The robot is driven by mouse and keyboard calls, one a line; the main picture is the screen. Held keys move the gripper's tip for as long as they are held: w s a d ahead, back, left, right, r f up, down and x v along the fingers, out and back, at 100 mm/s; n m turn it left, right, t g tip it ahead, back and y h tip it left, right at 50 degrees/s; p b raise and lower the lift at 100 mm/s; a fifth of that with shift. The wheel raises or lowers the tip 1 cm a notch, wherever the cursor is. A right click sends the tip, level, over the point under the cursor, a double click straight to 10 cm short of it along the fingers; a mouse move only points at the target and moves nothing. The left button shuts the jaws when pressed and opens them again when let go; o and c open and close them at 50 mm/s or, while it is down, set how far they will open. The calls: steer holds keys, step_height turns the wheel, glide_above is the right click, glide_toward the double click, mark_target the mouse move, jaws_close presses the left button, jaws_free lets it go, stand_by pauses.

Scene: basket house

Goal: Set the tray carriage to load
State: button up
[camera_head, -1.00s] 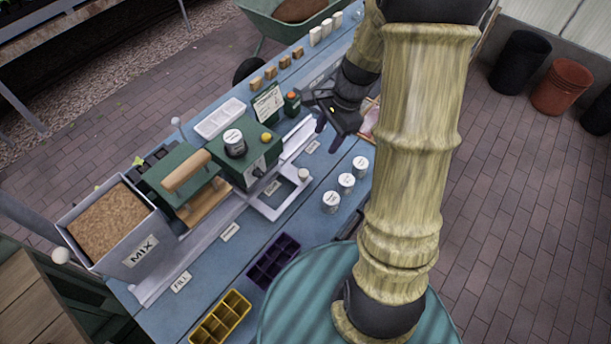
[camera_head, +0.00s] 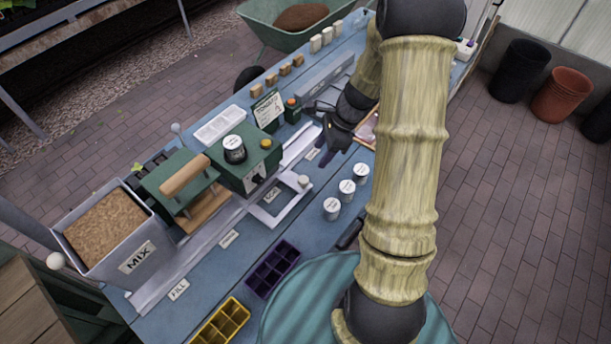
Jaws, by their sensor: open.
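The tray carriage (camera_head: 267,213) is a pale open frame on the long rail (camera_head: 170,277) along the bench. It has a round knob (camera_head: 304,181) at its right corner and sits in front of the green machine, over a small label that I cannot read clearly. A FILL label (camera_head: 178,289) lies at the rail's near left end, and another label (camera_head: 312,154) lies further right. My gripper (camera_head: 327,158) is open and empty, above the rail to the right of the knob and apart from it. My arm hides part of the bench.
A grey MIX hopper (camera_head: 142,256) stands at the left beside a green press with a wooden handle (camera_head: 185,175). A purple cell tray (camera_head: 273,268) and a yellow one (camera_head: 221,325) lie at the front. Several white-lidded tins (camera_head: 347,189) stand right of the carriage.

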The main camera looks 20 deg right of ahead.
mark_target(304, 178)
steer(key=p+x, duration=0.1)
steer(key=x, duration=1.1)
steer(key=shift+f, duration=0.4)
steer(key=shift+c, duration=0.2)
steer(key=shift+w+d, duration=0.1)
jaws_close()
